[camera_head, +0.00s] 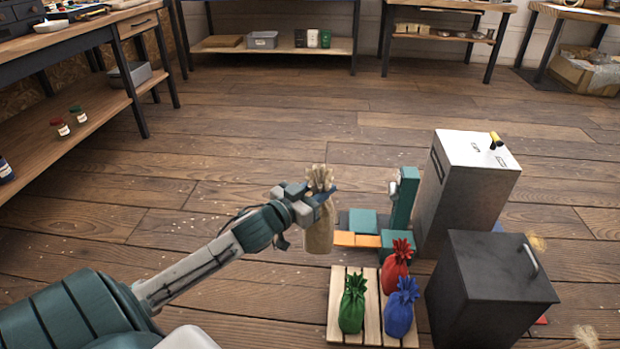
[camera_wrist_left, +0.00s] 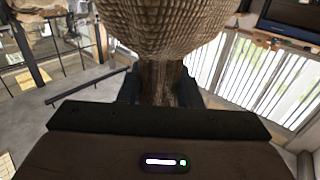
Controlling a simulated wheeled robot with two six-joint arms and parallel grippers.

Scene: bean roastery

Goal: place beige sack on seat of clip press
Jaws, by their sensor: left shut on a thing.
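The beige sack (camera_head: 320,235) hangs upright from my left gripper (camera_head: 318,197), which is shut around its gathered neck. In the left wrist view the sack's woven body (camera_wrist_left: 172,25) fills the upper middle, with its neck between the fingers (camera_wrist_left: 165,88). A teal upright device (camera_head: 403,200), which looks like the clip press, stands just to the right of the sack, with teal blocks and an orange part (camera_head: 357,240) at its foot. The sack appears in front of the left end of this base; I cannot tell its height above it. My right gripper is not in view.
A slatted pallet (camera_head: 337,300) in front holds red (camera_head: 396,265), green (camera_head: 353,303) and blue (camera_head: 401,307) sacks. A tall grey cabinet (camera_head: 465,195) and a dark box (camera_head: 490,290) stand at right. Benches line the back and left. The wooden floor between is mostly clear.

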